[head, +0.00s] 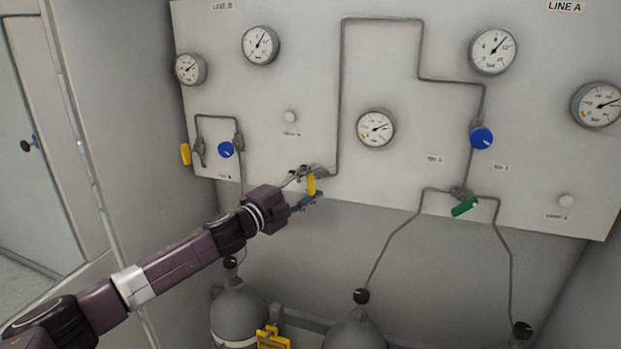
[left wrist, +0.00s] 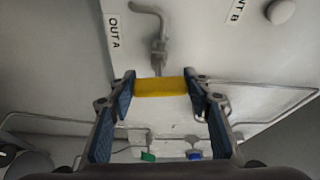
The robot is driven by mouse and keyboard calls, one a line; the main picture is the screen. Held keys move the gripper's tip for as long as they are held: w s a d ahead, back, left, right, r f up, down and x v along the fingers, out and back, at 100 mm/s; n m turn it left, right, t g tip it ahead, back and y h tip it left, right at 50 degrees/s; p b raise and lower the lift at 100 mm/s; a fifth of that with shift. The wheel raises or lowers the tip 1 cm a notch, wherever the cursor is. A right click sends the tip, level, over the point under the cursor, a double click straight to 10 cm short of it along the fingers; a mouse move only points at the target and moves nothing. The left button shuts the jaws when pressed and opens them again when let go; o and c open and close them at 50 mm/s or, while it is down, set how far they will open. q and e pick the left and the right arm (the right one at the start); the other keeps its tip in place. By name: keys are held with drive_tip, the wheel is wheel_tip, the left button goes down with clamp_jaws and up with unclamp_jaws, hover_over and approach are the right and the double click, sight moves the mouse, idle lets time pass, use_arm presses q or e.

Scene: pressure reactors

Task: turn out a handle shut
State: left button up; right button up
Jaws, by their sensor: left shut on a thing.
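The yellow handle (head: 311,185) sits on a valve at the lower edge of the white panel, where a grey pipe comes down. In the head view it points downward. My left gripper (head: 306,190) is shut on this handle, one finger on each side. In the left wrist view the yellow handle (left wrist: 160,88) lies between the blue pads of my left gripper (left wrist: 160,80), with the label OUT A (left wrist: 113,35) close by. My right gripper is not in view.
The panel (head: 290,70) carries several gauges, a blue knob (head: 481,138), another blue knob (head: 225,150), a green handle (head: 464,206) and a second yellow handle (head: 185,154) at its left edge. Grey cylinders (head: 238,308) stand below. Space in front of the panel's right half is clear.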

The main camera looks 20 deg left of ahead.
use_arm(q)
drive_tip(key=shift+m+g, duration=0.3)
drive_tip(key=shift+m, duration=0.5)
drive_tip(key=shift+f, duration=0.1)
drive_tip(key=o, duration=1.2)
drive_tip(key=shift+v, duration=5.95)
drive_tip(key=shift+s, duration=0.1)
